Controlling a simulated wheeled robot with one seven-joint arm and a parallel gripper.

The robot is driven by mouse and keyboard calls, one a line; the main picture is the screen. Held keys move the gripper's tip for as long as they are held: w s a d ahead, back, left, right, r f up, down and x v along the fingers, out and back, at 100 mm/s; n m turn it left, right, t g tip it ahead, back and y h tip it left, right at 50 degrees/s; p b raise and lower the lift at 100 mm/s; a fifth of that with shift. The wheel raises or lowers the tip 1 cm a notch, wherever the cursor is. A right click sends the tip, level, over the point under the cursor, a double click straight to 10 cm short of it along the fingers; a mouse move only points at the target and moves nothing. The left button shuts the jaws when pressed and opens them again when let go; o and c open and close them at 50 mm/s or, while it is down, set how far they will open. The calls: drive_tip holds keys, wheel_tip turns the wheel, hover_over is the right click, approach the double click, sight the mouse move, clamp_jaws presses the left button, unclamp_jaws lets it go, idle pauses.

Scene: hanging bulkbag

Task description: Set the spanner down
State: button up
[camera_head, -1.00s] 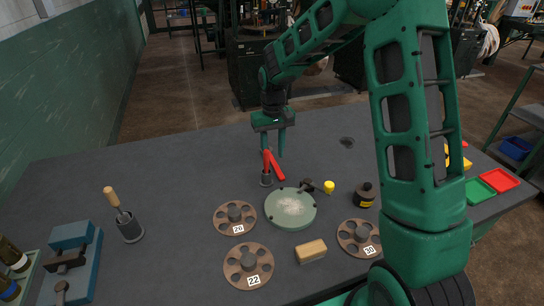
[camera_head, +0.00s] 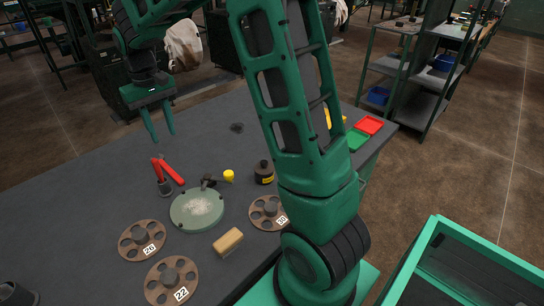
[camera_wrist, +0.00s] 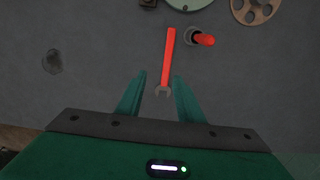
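The spanner (camera_head: 171,171) has a red handle and appears to lie on the dark grey table beside a small pot. In the wrist view the spanner (camera_wrist: 168,55) points its grey open jaw toward me, and the jaw shows between my fingertips in the picture. A second red-handled tool (camera_wrist: 205,39) stands in the grey pot (camera_head: 164,187). My gripper (camera_head: 162,138) hangs above the table, just behind the spanner. In the wrist view my gripper (camera_wrist: 158,82) has its two fingers apart with nothing clamped between them.
Red (camera_head: 369,125) and green trays sit at the right edge.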

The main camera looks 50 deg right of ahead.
drive_tip(key=s+d+r+m, duration=0.2)
drive_tip(key=s+d, duration=0.5)
drive_tip(key=s, duration=0.6)
drive_tip(key=s+d+r+m, duration=0.2)
drive_tip(key=s+d, duration=0.5)
drive_tip(key=s, duration=0.6)
drive_tip(key=shift+h, duration=0.3)
drive_tip(key=shift+o, duration=0.5)
drive_tip(key=s+f+m+y, duration=0.1)
drive_tip(key=s+f+m, duration=0.1)
drive_tip(key=s, duration=0.9)
drive_tip(key=shift+s+d+f, duration=0.15)
drive_tip(key=shift+s+f, duration=0.1)
drive_tip(key=shift+f, duration=0.2)
drive_tip(key=shift+s, duration=0.15)
drive_tip(key=shift+c, duration=0.9)
